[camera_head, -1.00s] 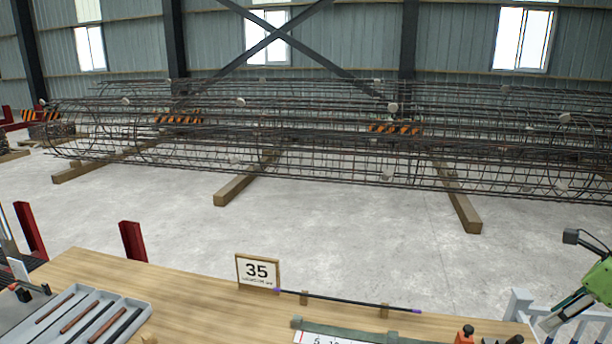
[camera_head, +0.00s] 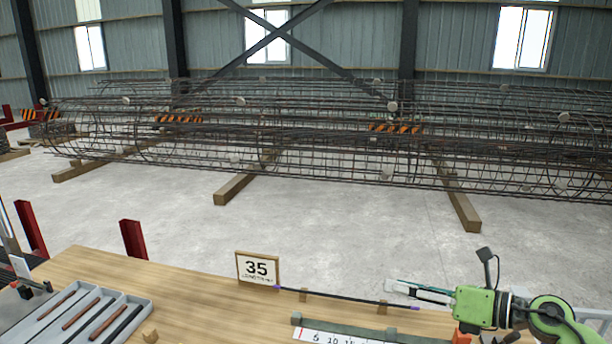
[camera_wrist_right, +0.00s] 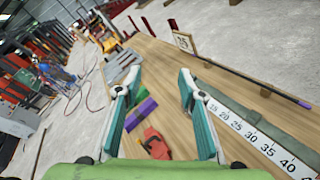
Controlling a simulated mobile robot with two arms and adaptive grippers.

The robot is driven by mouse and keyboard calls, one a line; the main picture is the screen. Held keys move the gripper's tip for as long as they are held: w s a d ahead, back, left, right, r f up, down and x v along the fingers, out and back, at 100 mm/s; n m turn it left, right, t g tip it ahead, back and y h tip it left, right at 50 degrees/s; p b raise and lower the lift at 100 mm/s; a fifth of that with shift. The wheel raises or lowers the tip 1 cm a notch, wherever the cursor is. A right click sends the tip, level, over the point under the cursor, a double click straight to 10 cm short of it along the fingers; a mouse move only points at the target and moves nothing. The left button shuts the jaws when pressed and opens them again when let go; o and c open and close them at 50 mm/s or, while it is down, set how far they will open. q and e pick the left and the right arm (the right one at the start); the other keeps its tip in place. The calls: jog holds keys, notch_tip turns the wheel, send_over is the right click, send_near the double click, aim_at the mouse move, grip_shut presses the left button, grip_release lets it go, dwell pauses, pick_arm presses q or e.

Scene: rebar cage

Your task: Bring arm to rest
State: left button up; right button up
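My right arm, green and white, comes in from the right edge of the head view. Its gripper (camera_head: 398,287) is above the right end of the wooden table (camera_head: 200,300) and points left. In the right wrist view its two teal and grey fingers (camera_wrist_right: 152,84) are spread apart with nothing held between them. The table lies beyond them. My left gripper is not in view.
On the table are a grey tray (camera_head: 140,306) of rods, a "35" sign (camera_head: 258,270), a dark rod (camera_head: 340,299) on small blocks, and a ruler (camera_head: 325,337). A red tool (camera_wrist_right: 156,144) shows below the fingers. Rebar cages (camera_head: 300,140) lie behind.

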jog(key=a+r+m+t+y, duration=0.1)
jog(key=a+r+m+t, duration=0.25)
jog(key=m, duration=0.25)
jog(key=s+d+f+m+t+h, duration=0.1)
jog(key=s+d+f+m+h, duration=0.55)
jog(key=m, duration=0.65)
jog(key=s+d+f+m+h, duration=0.3)
jog(key=f+m+h, duration=0.65)
jog(key=m, duration=0.35)
jog(key=s+a+f+m+g+y, duration=0.25)
jog(key=s+f+g, duration=0.35)
jog(key=s, duration=0.6)
jog(key=s+a+f+m+g+y, duration=0.1)
jog(key=s+a+f+m+g, duration=0.25)
jog(key=s+f, duration=0.7)
jog(key=s+f+g+b, duration=0.1)
jog(key=s+f+b, duration=0.2)
jog(key=f, duration=1.3)
jog(key=s+f+g+b, duration=0.1)
jog(key=s+f+b, duration=0.15)
jog(key=f, duration=1.25)
jog(key=s+d+f+g+b, duration=0.1)
jog(key=s+d+f+b, duration=0.2)
jog(key=s+f, duration=1.3)
notch_tip(320, 180, down, 4)
jog(key=shift+d+r+g+h+b, duration=0.15)
jog(key=shift+r+g+h+b, duration=0.15)
jog(key=shift+b, duration=0.45)
